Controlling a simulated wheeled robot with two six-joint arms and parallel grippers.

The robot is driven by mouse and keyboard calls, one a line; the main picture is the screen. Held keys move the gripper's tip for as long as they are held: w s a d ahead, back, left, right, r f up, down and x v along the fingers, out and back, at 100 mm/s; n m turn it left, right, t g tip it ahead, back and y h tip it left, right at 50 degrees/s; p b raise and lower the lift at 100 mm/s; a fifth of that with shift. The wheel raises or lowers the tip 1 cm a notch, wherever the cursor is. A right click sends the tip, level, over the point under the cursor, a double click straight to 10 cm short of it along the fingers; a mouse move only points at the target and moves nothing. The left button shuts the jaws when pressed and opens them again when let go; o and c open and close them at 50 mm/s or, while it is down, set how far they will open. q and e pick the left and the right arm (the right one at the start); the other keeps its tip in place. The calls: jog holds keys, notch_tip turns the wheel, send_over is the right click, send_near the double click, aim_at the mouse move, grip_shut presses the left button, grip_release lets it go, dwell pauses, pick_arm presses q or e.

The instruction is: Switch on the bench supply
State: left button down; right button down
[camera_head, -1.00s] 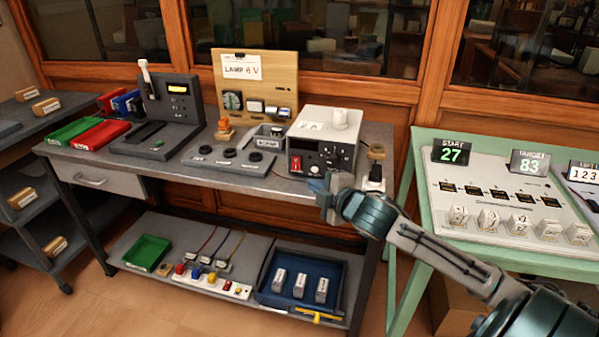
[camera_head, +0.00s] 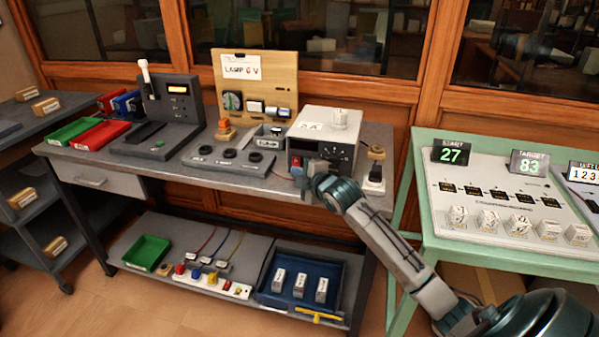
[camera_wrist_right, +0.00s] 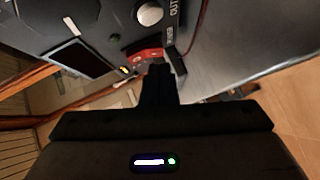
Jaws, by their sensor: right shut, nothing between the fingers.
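The bench supply (camera_head: 327,126) is a grey box with a pale top and dark front, standing at the right end of the grey workbench. Its display looks dark. A red switch (camera_head: 296,164) shows low on the left of its front; in the right wrist view the red switch (camera_wrist_right: 148,54) lies just beyond the fingertips. My right gripper (camera_head: 303,180) is shut and empty, close in front of the switch; I cannot tell whether it touches. In the wrist view its shut fingers (camera_wrist_right: 159,70) point at the front panel, near a pale knob (camera_wrist_right: 150,14). My left gripper is out of view.
The workbench (camera_head: 190,172) also carries a dark base with three round knobs (camera_head: 228,153), a wooden lamp board (camera_head: 280,85) and a dark instrument (camera_head: 180,98). A green table (camera_head: 425,215) is at right.

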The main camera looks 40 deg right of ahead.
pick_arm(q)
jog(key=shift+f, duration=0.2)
pick_arm(e)
jog(key=shift+w+d+f, duration=0.15)
jog(key=shift+w+d, duration=0.15)
jog(key=shift+d, duration=0.05)
jog(key=shift+f, duration=0.1)
jog(key=shift+w+d+b, duration=0.1)
jog(key=shift+d+b, duration=0.05)
jog(key=shift+b, duration=0.2)
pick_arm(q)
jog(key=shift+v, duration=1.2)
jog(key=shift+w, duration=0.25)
